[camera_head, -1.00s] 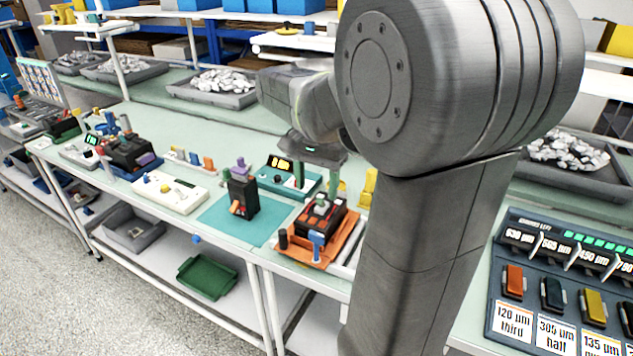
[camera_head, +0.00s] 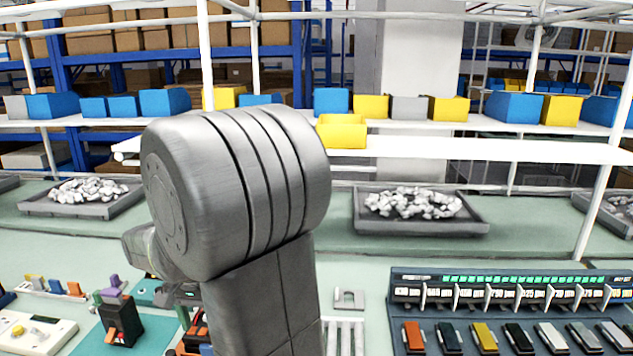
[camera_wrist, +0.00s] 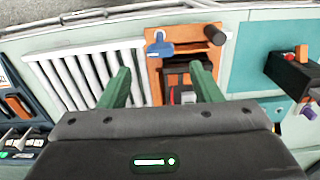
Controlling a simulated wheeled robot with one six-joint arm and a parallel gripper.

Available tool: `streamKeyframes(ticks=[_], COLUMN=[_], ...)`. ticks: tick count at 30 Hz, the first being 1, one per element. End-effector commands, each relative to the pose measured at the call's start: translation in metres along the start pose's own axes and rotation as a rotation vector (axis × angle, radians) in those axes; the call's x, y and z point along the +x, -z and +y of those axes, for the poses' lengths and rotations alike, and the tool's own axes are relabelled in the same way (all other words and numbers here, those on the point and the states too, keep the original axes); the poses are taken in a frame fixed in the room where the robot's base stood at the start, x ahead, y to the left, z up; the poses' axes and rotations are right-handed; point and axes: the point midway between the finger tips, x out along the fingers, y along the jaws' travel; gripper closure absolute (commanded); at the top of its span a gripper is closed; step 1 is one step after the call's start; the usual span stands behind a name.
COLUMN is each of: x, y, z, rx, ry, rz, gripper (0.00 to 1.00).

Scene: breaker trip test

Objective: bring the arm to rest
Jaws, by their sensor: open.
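My gripper (camera_wrist: 163,85) is open, its two green fingers apart with nothing held between them. In the wrist view it hangs over the bench. An orange fixture (camera_wrist: 154,75) with a black and red device (camera_wrist: 181,92) shows beyond and between the fingers; I cannot tell the height above it. In the head view my arm hides most of the gripper and the fixture. A black breaker (camera_head: 122,322) with a purple top and an orange lever stands on a teal mat (camera_head: 88,343), left of my arm; it also shows in the wrist view (camera_wrist: 292,74).
A white slatted rack (camera_wrist: 88,75) lies beside the fixture. A dark panel (camera_head: 520,276) with coloured switches is at the right. A grey tray (camera_head: 425,227) of metal pieces stands behind, below a shelf with a yellow bin (camera_head: 342,131). Bench right of my arm is partly clear.

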Motion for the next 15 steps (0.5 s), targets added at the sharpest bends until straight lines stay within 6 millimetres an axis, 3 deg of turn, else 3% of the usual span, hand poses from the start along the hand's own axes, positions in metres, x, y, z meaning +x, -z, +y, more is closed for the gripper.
streamKeyframes(ticks=[7,15], x=[0.045,0.065], y=[-0.001,0.0], z=[0.001,0.0], rx=[0.0,-0.006], ry=[-0.003,-0.001], rz=[-0.003,-0.001], gripper=[0.42,0.42])
